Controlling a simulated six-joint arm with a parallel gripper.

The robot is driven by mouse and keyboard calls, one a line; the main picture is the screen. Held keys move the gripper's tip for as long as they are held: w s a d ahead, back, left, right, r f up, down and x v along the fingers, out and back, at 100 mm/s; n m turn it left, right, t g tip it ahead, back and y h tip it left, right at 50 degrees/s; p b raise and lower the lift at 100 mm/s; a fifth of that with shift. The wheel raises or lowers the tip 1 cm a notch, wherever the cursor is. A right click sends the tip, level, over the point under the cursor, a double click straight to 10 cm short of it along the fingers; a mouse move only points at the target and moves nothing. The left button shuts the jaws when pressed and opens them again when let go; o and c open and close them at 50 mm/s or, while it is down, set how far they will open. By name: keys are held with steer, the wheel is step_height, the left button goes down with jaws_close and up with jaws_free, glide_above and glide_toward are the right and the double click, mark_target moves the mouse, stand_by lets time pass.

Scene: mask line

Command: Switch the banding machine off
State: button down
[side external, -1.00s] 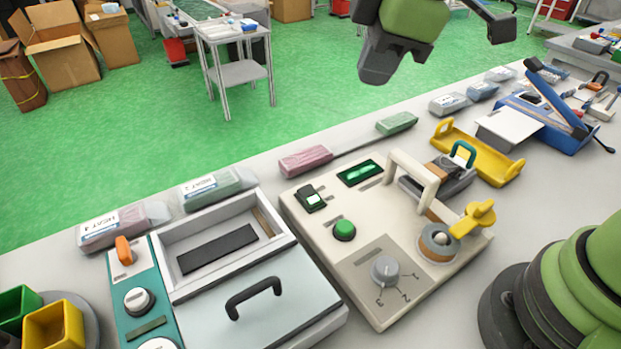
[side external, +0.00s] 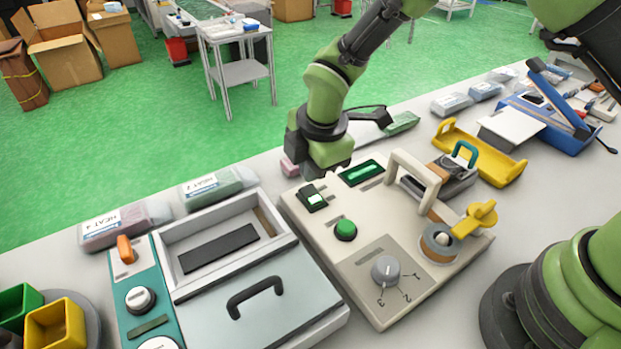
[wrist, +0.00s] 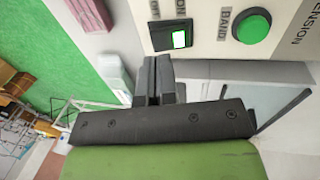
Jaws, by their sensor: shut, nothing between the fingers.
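The banding machine is a cream box (side external: 350,270) on the bench. Its black rocker switch (side external: 312,198) sits at the top left of its panel, with a lit, pale green-white half; it also shows in the wrist view (wrist: 180,39). A round green button (side external: 345,230) marked BAND is beside it, and a grey dial (side external: 385,270) numbered 1 to 3 is nearer. My gripper (side external: 327,158) hangs over the machine's back left edge, just behind the switch. In the wrist view its dark fingers (wrist: 158,76) are shut and empty, their tips just below the switch in the picture. Contact cannot be told.
A lit green display (side external: 360,173), a cream arch (side external: 412,172) and a tape roll with a yellow handle (side external: 478,217) stand on the machine. A teal-and-grey sealer (side external: 270,300) adjoins on the left. Wrapped packs (side external: 210,188) lie along the back.

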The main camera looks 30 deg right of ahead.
mark_target(309, 189)
steer(key=shift+x, duration=1.85)
